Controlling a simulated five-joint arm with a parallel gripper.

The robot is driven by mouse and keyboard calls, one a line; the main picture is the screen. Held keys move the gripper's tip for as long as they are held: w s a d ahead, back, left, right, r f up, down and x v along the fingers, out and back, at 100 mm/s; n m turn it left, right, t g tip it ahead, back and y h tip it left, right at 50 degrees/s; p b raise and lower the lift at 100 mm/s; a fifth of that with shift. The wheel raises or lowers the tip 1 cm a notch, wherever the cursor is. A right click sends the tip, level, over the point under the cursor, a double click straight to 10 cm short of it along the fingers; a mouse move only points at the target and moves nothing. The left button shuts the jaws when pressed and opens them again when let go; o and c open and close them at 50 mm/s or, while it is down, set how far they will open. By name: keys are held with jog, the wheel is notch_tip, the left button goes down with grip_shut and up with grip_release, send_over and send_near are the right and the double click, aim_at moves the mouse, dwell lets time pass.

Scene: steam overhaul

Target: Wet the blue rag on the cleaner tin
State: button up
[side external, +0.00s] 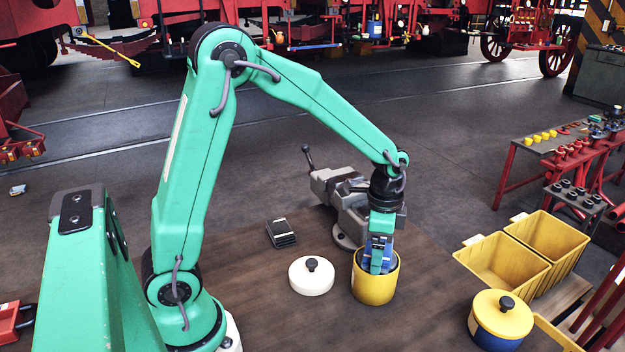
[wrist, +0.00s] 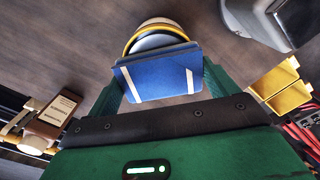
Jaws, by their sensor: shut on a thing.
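The blue rag (wrist: 158,75), folded flat with white stripes, is held between the two green fingers of my gripper (wrist: 160,88). My gripper (side external: 379,268) points down at the mouth of an open yellow tin (side external: 375,290), and the rag (side external: 366,250) shows there too. How deep the rag sits in the tin is hard to tell. A white lid with a black knob (side external: 311,276) lies on the bench left of the tin.
A blue tin with a yellow lid (side external: 498,322) stands at the front right. Yellow bins (side external: 500,262) are at the right. A grey vise (side external: 340,190) stands behind the tin. A dark stack (side external: 281,233) lies left of it. The bench between is clear.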

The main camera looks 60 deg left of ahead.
dwell(0.3)
jog(key=shift+r, duration=3.5)
jog(key=n, duration=0.3)
jog(key=a+r+n, duration=0.1)
jog(key=shift+w+n, duration=0.2)
jog(key=shift+n, duration=0.1)
jog(key=shift+w+a+r+n, duration=0.15)
jog(key=shift+r+n, duration=0.1)
jog(key=shift+n, duration=0.7)
jog(key=shift+s+a+r+n, duration=0.15)
jog(key=shift+r+n, duration=0.1)
jog(key=shift+n, duration=0.7)
